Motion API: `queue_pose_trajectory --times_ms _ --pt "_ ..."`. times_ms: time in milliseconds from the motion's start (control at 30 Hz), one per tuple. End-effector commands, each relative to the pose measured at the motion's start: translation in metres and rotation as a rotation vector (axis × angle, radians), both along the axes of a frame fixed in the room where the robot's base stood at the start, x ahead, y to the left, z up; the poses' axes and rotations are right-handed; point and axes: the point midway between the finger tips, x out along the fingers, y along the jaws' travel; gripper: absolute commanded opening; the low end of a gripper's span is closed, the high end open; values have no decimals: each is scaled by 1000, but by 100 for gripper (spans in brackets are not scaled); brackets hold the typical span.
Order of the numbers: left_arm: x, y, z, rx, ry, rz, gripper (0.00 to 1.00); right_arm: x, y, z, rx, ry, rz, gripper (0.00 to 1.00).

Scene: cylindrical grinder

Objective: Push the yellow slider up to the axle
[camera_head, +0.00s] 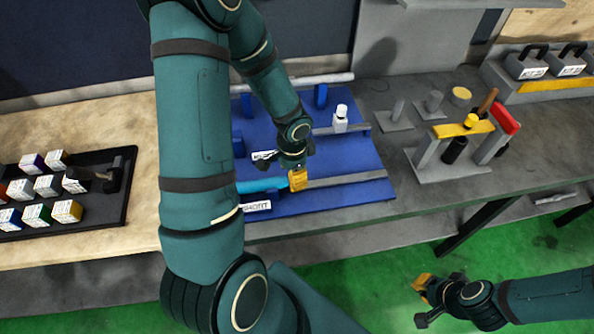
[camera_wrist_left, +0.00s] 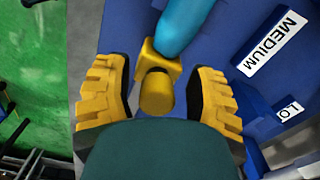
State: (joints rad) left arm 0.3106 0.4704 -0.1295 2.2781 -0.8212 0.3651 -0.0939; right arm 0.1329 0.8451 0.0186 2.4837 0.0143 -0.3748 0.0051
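The yellow slider (camera_head: 298,181) is at the left end of a grey rail on the blue board (camera_head: 350,195). The cyan axle (camera_head: 262,186) lies just left of it, and I see no clear gap between them. In the left wrist view the slider's block and round knob (camera_wrist_left: 157,88) show beside the end of the cyan axle (camera_wrist_left: 182,28). My left gripper (camera_wrist_left: 158,92) is open, its ridged yellow fingers on either side of the knob with space on both sides. My right gripper (camera_head: 424,301) is open and empty at the lower right, over the green floor.
Another grey rail with a white-topped piece (camera_head: 340,119) is higher on the board. A black tray (camera_head: 120,190) with small boxes and a hammer stands left. A grey stand (camera_head: 448,165) with a yellow bar stands right. Kettle-shaped weights (camera_head: 527,66) are at the back right.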

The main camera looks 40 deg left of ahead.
Motion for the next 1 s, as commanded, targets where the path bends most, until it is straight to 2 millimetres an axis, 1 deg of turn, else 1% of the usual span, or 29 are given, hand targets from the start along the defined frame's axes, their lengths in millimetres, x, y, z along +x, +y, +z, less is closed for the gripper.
queue_pose_trajectory --times_ms 300,367,467,567,800,900,1000 --pt "2 -1 1 -2 -6 -3 61 0 0 0 0 0 1 0" --pt "3 -1 3 -1 -7 -3 61 0 0 0 0 0 1 0" --pt "3 -1 12 -1 -9 1 61 0 0 0 0 0 1 0" --pt "3 0 28 0 -10 1 61 0 0 0 0 0 0 0" --pt "3 0 77 2 -11 0 61 0 0 0 0 0 0 0" --pt "2 0 95 0 -10 -1 61 0 0 0 0 0 0 0" --pt "2 0 108 0 -8 0 61 0 0 0 0 0 0 0"
